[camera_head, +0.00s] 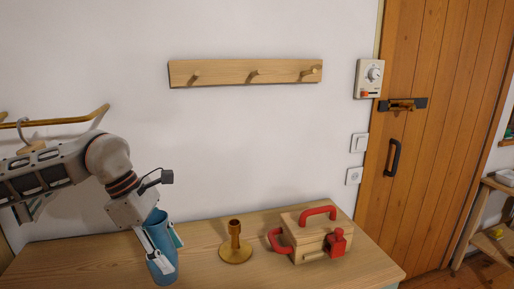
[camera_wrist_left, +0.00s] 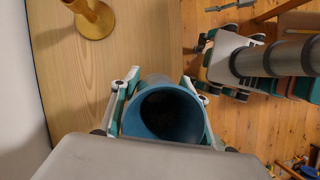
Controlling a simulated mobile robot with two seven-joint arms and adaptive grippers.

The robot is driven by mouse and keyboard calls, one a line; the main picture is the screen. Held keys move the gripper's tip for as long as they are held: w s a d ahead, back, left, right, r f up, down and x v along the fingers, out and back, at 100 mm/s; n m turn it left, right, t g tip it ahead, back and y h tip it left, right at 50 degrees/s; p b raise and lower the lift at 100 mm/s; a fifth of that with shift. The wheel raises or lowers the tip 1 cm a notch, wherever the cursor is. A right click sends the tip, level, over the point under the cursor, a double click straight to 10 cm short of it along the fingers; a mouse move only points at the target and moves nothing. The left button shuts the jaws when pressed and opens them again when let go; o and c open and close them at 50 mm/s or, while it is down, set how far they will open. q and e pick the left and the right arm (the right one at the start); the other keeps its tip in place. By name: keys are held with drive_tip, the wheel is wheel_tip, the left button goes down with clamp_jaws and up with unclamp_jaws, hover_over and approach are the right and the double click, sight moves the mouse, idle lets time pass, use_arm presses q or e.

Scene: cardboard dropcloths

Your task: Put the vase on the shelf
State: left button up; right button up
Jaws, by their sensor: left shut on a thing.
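The blue vase (camera_head: 161,262) is in my left gripper (camera_head: 158,243), at the lower left of the head view. The gripper's fingers are shut on both sides of it. In the left wrist view the round, dark mouth of the vase (camera_wrist_left: 165,112) faces the camera, between the teal-padded fingers of the left gripper (camera_wrist_left: 160,105). I cannot tell whether the vase's base touches the wooden top below. A low wooden shelf unit (camera_head: 471,225) stands at the far right. In the wrist view, grey and teal parts of mine, perhaps my right gripper (camera_wrist_left: 222,58), show at the upper right.
A brass candlestick (camera_head: 235,250) stands on the wooden tabletop (camera_head: 205,262), right of the vase. A wooden box with red handles (camera_head: 312,236) stands farther right. A peg rail (camera_head: 245,72) and a gold wall rack (camera_head: 75,120) are on the wall. A wooden door (camera_head: 425,150) is right.

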use_arm(q)
drive_tip(key=s+a+f+m+g+y, duration=0.1)
drive_tip(key=s+f+m, duration=0.1)
drive_tip(key=m, duration=0.3)
drive_tip(key=s+a+f+m+g+y, duration=0.1)
drive_tip(key=f+m+g, duration=0.1)
drive_tip(key=m, duration=0.3)
drive_tip(key=s+a+f+m+g+y, duration=0.1)
drive_tip(key=s+f+m, duration=0.1)
drive_tip(key=f+m, duration=0.1)
drive_tip(key=shift+s+a+m, duration=0.35)
drive_tip(key=shift+m, duration=0.55)
drive_tip(key=shift+s+a+f+m+y, duration=0.25)
drive_tip(key=shift+s+f+m+y, duration=0.15)
drive_tip(key=shift+m, duration=0.45)
drive_tip(key=shift+s+a+f+m+y, duration=0.3)
drive_tip(key=shift+m+y, duration=0.1)
drive_tip(key=shift+m, duration=0.45)
drive_tip(key=shift+w+d, duration=0.1)
